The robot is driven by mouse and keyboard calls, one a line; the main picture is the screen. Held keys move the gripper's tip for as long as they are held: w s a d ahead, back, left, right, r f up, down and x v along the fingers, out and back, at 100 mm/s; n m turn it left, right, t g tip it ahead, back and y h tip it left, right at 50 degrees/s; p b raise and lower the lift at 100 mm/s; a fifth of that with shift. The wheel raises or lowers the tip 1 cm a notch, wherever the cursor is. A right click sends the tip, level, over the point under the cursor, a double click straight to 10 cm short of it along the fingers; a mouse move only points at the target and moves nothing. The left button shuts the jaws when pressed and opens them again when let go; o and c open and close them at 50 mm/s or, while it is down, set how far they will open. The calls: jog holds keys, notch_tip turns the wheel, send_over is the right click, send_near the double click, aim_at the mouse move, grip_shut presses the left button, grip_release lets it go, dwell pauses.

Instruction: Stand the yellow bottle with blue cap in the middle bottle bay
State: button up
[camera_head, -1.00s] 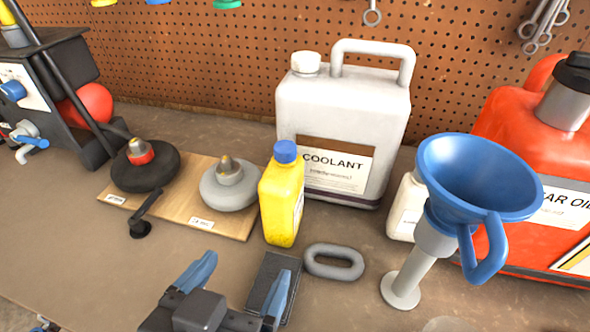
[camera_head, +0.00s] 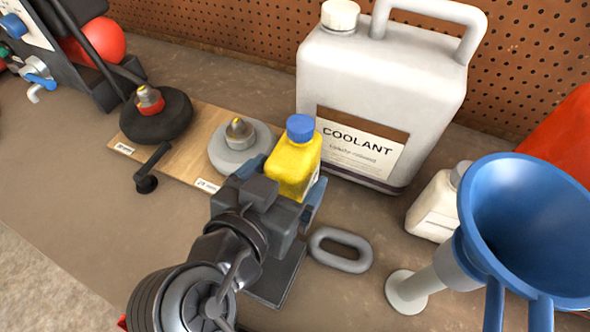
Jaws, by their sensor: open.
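The yellow bottle (camera_head: 291,168) with its blue cap (camera_head: 300,127) stands upright on the bench, in front of the white coolant jug. My gripper (camera_head: 284,186) is open, with one blue finger at the bottle's left side and the other at its right. The gripper body hides the bottle's lower part, so I cannot tell whether the fingers touch it. I cannot make out a bottle bay in this view.
The coolant jug (camera_head: 375,110) stands close behind the bottle. A wooden board (camera_head: 215,125) with knobbed weights is at left. A grey link (camera_head: 340,250), a small white bottle (camera_head: 438,205) and a blue funnel (camera_head: 525,220) are at right. A dark plate (camera_head: 280,275) lies beneath my arm.

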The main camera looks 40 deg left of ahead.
jog(key=shift+x, duration=1)
grip_shut()
jog(key=shift+r, duration=0.15)
